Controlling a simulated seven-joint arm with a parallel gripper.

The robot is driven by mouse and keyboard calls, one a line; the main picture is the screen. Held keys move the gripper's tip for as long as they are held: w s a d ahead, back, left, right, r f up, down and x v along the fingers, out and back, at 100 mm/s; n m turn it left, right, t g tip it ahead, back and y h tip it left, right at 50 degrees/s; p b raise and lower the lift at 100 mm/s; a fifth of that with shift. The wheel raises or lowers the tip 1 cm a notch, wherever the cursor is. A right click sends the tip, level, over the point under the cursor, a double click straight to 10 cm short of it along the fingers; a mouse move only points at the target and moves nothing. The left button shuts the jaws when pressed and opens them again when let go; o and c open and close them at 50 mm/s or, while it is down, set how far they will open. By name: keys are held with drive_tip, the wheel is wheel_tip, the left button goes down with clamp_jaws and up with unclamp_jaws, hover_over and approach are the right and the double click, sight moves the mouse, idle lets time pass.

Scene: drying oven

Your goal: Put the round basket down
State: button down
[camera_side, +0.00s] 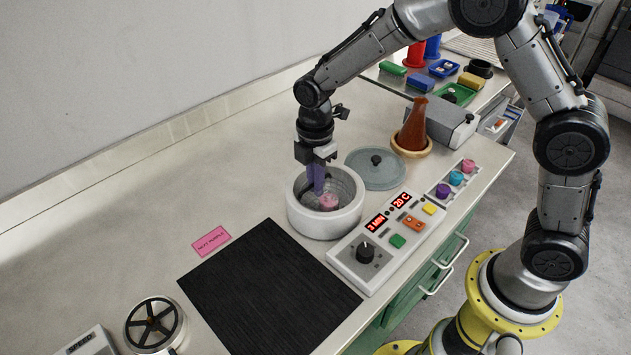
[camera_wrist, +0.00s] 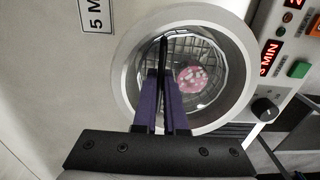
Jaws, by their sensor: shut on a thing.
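The round basket is a wire mesh basket (camera_wrist: 190,42) with a thin dark handle. It sits down inside the round white drying oven (camera_side: 319,224), which also shows in the wrist view (camera_wrist: 122,75). My gripper (camera_side: 317,188) points down into the oven's mouth. In the wrist view its purple fingers (camera_wrist: 163,82) are closed together on the basket's handle. A pink speckled piece (camera_wrist: 191,79) lies in the basket; it also shows in the side view (camera_side: 328,202). The basket's underside is hidden, so I cannot tell whether it touches the oven floor.
The grey oven lid (camera_side: 375,172) lies behind the oven. The control panel (camera_side: 385,245) stands right of it, reading 3 MIN and 20 C. A black mat (camera_side: 268,290) lies in front, with a pink card (camera_side: 210,241) beside it.

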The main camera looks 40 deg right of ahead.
drive_tip(key=shift+f, duration=0.1)
drive_tip(key=c, duration=1)
unclamp_jaws()
wheel_tip(320, 180, up, 12)
drive_tip(key=s+d+r+m+t, duration=0.1)
drive_tip(key=s+d+r+m, duration=0.2)
drive_tip(key=s+r+m, duration=0.15)
drive_tip(key=s+d+m+t, duration=0.1)
drive_tip(key=s+d+m, duration=0.1)
drive_tip(key=s+m, duration=0.2)
drive_tip(key=s+d+r+m+t, duration=0.1)
drive_tip(key=s+d+m+t, duration=0.1)
drive_tip(key=s+m, duration=0.3)
drive_tip(key=s+d+m+t, duration=0.1)
drive_tip(key=s+m, duration=0.3)
drive_tip(key=s, duration=0.7)
drive_tip(key=shift+s+d+r+m+t, duration=0.15)
drive_tip(key=shift+s+d, duration=0.05)
drive_tip(key=shift+d, duration=0.2)
drive_tip(key=shift+s+d+r+m+t, duration=0.1)
drive_tip(key=shift+s+d+t, duration=0.05)
drive_tip(key=shift+d, duration=0.2)
